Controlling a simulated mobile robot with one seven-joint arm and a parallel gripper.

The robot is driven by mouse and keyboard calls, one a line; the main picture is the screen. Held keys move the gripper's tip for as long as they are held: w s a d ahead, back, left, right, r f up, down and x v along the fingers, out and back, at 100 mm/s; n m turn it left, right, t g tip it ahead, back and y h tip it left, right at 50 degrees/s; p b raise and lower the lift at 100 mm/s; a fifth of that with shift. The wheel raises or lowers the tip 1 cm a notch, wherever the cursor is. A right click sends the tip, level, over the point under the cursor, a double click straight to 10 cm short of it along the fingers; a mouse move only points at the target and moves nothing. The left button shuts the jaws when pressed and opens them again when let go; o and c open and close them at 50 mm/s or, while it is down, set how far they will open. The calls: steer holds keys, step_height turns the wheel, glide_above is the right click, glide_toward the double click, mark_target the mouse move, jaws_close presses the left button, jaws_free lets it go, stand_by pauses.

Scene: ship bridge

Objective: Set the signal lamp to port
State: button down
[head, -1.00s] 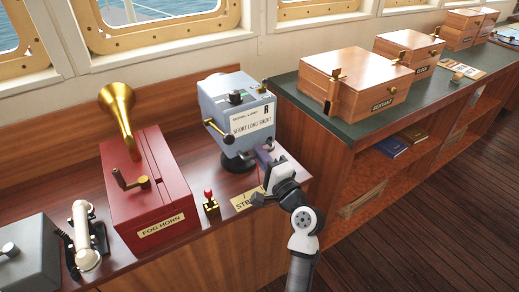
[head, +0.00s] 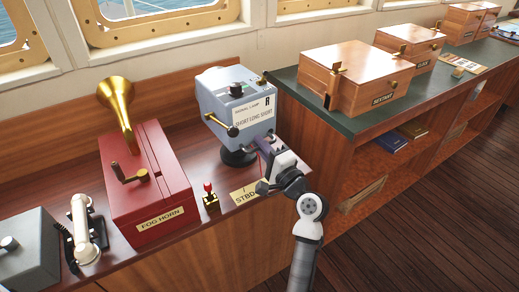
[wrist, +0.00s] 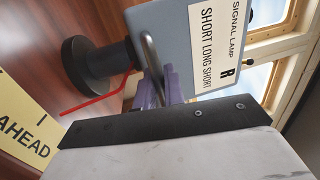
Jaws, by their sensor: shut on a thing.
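The signal lamp (head: 236,112) is a blue-grey box on a round black pedestal on the wooden desk. Its white label reads SHORT LONG SHORT with an R, and it also shows in the wrist view (wrist: 175,50). A black knob is on top and a brass lever on its front. My gripper (head: 272,150) is at the lamp's lower right, its purple fingers shut on a dark lamp handle (wrist: 151,52), whose gripped end is mostly hidden. A thin red pointer (wrist: 100,97) reaches out near the pedestal.
A red fog horn box (head: 150,190) with a brass horn and crank stands left of the lamp. A small red-knobbed lever (head: 209,196) stands between them. A telephone handset (head: 82,228) is further left. A green-topped counter with a wooden sextant box (head: 350,80) is at the right.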

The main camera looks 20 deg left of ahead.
mark_target(274, 138)
steer(key=w+n+g+b, duration=0.1)
steer(key=w+d+g+y+b, duration=0.1)
steer(key=n+g+y+b, duration=0.1)
steer(key=g, duration=0.1)
steer(key=shift+w+d+f+n, duration=0.2)
steer(key=shift+w+d+n, duration=0.1)
steer(key=shift+w, duration=0.1)
steer(key=shift+w+d+r+n+g+y+b, duration=0.15)
steer(key=shift+w+n+g+y+b, duration=0.5)
steer(key=shift+g, duration=0.65)
steer(key=shift+w, duration=0.1)
steer(key=c, duration=1.9)
jaws_free()
steer(key=shift+d, duration=0.15)
steer(key=b+v, duration=0.3)
steer(key=v, duration=1)
steer(key=shift+d+r, duration=0.1)
steer(key=shift+d, duration=0.2)
